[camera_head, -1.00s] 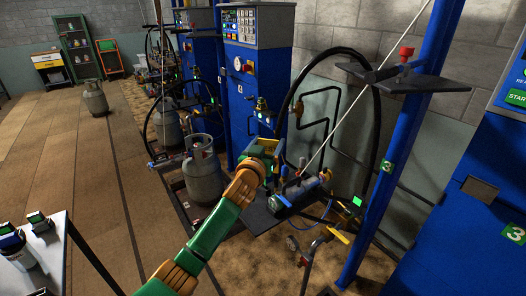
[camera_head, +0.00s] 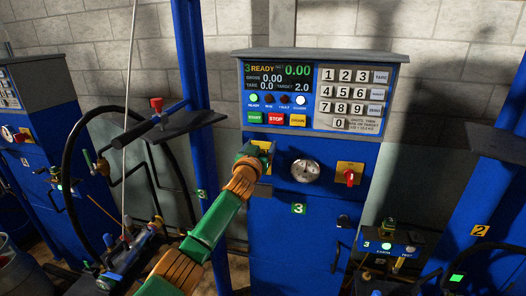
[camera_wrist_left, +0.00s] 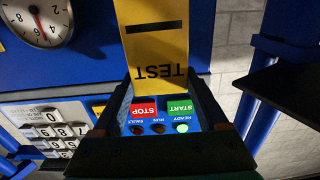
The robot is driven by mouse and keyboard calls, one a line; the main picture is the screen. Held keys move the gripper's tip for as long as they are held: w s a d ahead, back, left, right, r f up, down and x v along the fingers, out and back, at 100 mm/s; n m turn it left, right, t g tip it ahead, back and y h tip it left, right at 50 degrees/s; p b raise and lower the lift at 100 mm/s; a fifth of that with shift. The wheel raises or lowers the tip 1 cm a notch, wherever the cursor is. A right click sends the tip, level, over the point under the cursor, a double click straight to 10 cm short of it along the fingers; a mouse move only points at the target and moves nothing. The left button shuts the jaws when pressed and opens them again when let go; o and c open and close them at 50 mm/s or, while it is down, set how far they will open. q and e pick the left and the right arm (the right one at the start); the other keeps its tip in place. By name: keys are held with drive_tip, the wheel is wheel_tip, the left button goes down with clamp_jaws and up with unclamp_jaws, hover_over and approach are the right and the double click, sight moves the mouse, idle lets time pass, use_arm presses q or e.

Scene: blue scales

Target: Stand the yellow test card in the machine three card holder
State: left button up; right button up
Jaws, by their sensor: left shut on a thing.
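Machine three (camera_head: 285,225) is a blue cabinet with a green 3 label, and it stands in the middle of the head view. My left gripper (camera_head: 254,156) is in front of its face, below the start and stop buttons. It is shut on the yellow test card (camera_wrist_left: 158,45), which also shows as a small yellow patch in the head view (camera_head: 265,145). In the left wrist view the card has a dark slot and upside-down TEST lettering. The card holder cannot be made out; my gripper and the card cover that area. My right gripper is not in view.
A round gauge (camera_head: 305,171) and a red knob on a yellow plate (camera_head: 349,175) are right of my gripper. The keypad (camera_head: 353,98) is above. A blue post (camera_head: 190,90) with a dark shelf (camera_head: 190,126) stands to the left.

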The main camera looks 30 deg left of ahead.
use_arm(q)
drive_tip(key=shift+w+d+r, duration=0.1)
drive_tip(key=shift+d, duration=0.05)
drive_tip(key=shift+s+a, duration=0.25)
wheel_tip(320, 180, down, 7)
drive_tip(key=b, duration=0.6)
drive_tip(key=shift+r, duration=0.2)
drive_tip(key=shift+d, duration=0.1)
drive_tip(key=shift+f+b, duration=0.8)
drive_tip(key=shift+f, duration=0.1)
drive_tip(key=o, duration=1.4)
